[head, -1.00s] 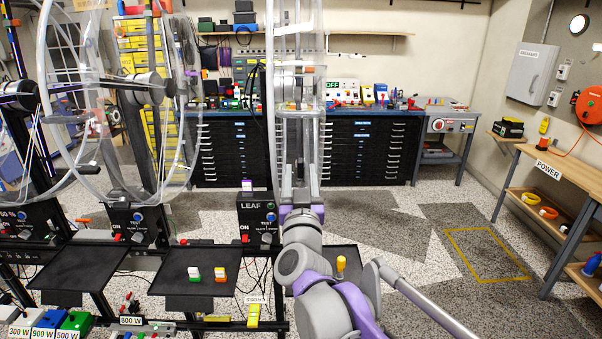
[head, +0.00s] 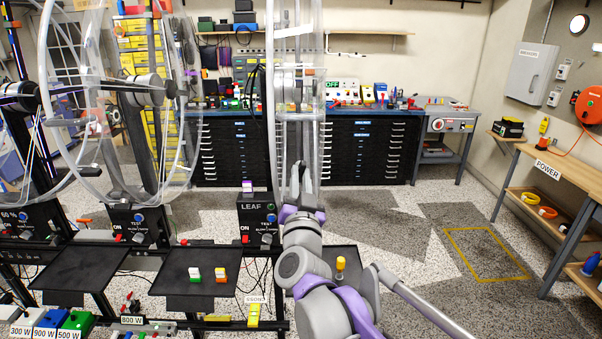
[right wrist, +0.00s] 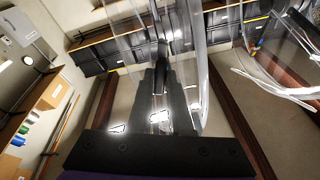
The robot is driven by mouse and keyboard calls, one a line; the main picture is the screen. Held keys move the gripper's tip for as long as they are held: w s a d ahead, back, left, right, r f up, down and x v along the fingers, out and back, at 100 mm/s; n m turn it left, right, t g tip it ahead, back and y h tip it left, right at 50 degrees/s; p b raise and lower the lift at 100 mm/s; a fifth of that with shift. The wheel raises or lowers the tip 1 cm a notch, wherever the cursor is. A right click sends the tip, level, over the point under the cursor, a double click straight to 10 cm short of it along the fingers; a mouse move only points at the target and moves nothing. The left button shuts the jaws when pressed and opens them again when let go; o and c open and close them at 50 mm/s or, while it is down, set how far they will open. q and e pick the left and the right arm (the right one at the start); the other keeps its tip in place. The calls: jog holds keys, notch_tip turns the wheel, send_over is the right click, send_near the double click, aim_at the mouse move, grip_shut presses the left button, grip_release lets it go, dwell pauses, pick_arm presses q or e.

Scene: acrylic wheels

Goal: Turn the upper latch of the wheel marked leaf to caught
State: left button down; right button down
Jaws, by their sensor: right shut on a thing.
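The wheel marked leaf (head: 322,100) is clear acrylic and stands nearly edge-on in the head view, above a black box with a LEAF label (head: 253,207). My right gripper (head: 302,168) is raised at the wheel's near lower side. In the right wrist view its dark fingers (right wrist: 159,75) are close together beside the clear wheel wall (right wrist: 196,70). They are shut on a small dark part (right wrist: 161,50), which looks like a latch. The fingers hide most of it, so its turn and whether it is caught cannot be made out. My left gripper is not in view.
Other clear wheels (head: 185,150) stand at the left. Black trays (head: 195,268) lie below, one with small green and orange pieces (head: 221,274). A yellow-topped piece (head: 341,263) stands beside my right arm. Open floor lies at the right, before a wooden bench (head: 560,167).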

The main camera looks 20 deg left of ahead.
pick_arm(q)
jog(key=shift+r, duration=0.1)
pick_arm(e)
jog(key=shift+m, duration=0.3)
jog(key=m+p, duration=0.1)
jog(key=m, duration=0.2)
jog(key=shift+r, duration=0.15)
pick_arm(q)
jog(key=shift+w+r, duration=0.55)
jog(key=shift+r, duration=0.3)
pick_arm(e)
jog(key=shift+m, duration=0.8)
